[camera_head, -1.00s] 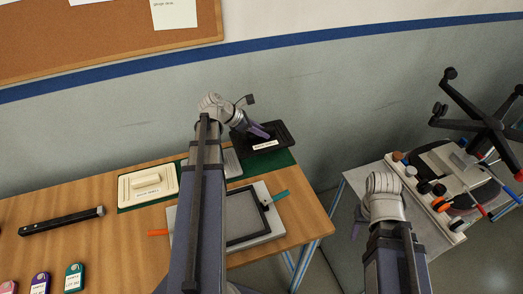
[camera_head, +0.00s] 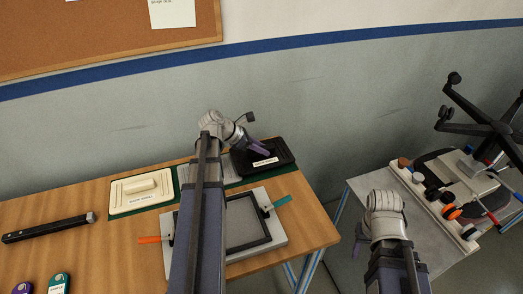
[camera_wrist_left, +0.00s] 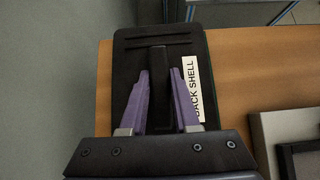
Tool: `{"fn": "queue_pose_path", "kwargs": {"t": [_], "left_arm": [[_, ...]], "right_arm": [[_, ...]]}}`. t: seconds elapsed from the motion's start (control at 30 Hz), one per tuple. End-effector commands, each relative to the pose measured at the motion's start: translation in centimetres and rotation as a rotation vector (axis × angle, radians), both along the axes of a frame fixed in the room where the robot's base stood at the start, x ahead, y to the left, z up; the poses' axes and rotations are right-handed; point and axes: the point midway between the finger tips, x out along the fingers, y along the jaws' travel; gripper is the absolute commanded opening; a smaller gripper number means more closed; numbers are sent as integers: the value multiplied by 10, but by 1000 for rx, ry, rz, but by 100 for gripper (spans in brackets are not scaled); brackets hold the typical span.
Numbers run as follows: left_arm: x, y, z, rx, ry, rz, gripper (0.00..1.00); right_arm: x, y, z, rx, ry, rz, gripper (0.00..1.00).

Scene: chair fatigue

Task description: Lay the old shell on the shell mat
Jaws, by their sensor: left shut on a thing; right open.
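The black shell (camera_head: 284,151) with a white label is at the right end of the green mat (camera_head: 272,178), covering much of that end. A green strip shows along its front edge. In the left wrist view the shell (camera_wrist_left: 126,75) is flat, its label reading "BACK SHELL". My left gripper (camera_head: 262,151) has its purple fingers on either side of the shell's raised dark handle, shut on it; the fingers also show in the wrist view (camera_wrist_left: 160,88). I cannot tell whether the shell touches the mat.
A cream shell (camera_head: 128,201) lies at the mat's left end. A framed grey plate (camera_head: 278,238) with orange and teal clamps lies in front, partly behind my left arm. A black bar (camera_head: 48,228) lies left. An upturned chair base (camera_head: 490,125) stands over the right-hand table.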

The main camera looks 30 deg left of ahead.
Motion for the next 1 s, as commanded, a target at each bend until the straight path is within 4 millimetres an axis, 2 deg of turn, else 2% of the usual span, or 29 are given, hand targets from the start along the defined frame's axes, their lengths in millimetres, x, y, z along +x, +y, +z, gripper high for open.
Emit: {"fn": "queue_pose_path", "kwargs": {"t": [0.5,0.53,0.77,1.0], "left_arm": [[0,0,-12,-1,-1,0,0],[0,0,-12,0,0,0,32],[0,0,-12,0,0,0,58],[0,0,-12,0,0,0,60]], "right_arm": [[0,0,-12,0,0,0,50],[0,0,-12,0,0,0,50],[0,0,-12,0,0,0,50],[0,0,-12,0,0,0,50]]}}
